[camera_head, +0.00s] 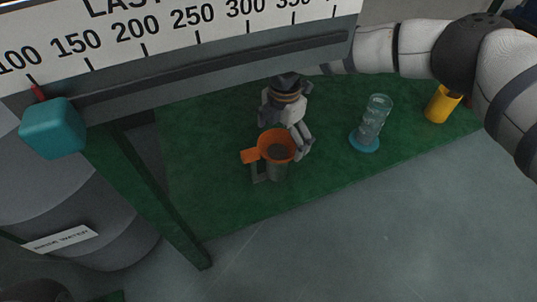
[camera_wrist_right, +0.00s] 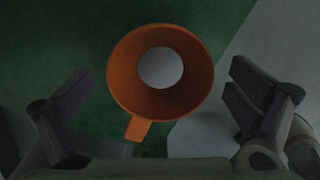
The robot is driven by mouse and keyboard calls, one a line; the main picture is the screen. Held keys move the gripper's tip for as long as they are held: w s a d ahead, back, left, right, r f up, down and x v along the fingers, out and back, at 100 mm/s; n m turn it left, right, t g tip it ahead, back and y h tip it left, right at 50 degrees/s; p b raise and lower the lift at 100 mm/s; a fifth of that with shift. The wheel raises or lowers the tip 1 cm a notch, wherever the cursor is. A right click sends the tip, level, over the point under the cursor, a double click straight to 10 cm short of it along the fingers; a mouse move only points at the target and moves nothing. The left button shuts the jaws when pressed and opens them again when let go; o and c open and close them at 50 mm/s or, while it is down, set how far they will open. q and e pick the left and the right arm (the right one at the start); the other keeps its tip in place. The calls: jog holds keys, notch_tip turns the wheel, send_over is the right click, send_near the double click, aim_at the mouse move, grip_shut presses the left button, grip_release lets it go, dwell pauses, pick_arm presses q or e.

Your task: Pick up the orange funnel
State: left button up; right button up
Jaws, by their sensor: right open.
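The orange funnel (camera_head: 268,144) sits mouth up on top of a grey mug-like container (camera_head: 276,173) with a handle, on the green surface. The funnel's tab points left in the head view. My right gripper (camera_head: 287,126) is right at the funnel, coming from the far side. In the right wrist view the funnel (camera_wrist_right: 123,75) lies between the two spread fingers of the open right gripper (camera_wrist_right: 160,82), with visible gaps on both sides. A pale round patch shows through the funnel's centre. My left gripper is not in view.
A clear glass cylinder (camera_head: 374,119) with a teal base and a yellow cup (camera_head: 441,104) stand to the right on the green surface (camera_head: 212,170). A scale board (camera_head: 185,45) with a teal block (camera_head: 52,128) overhangs the upper left. A grey barrel (camera_head: 95,238) stands at lower left.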

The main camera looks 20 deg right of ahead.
aim_at(280, 149)
notch_tip(280, 149, down, 3)
jog(key=shift+b, duration=0.4)
jog(key=shift+r, duration=0.2)
jog(key=shift+c, duration=0.6)
jog(key=c, duration=1)
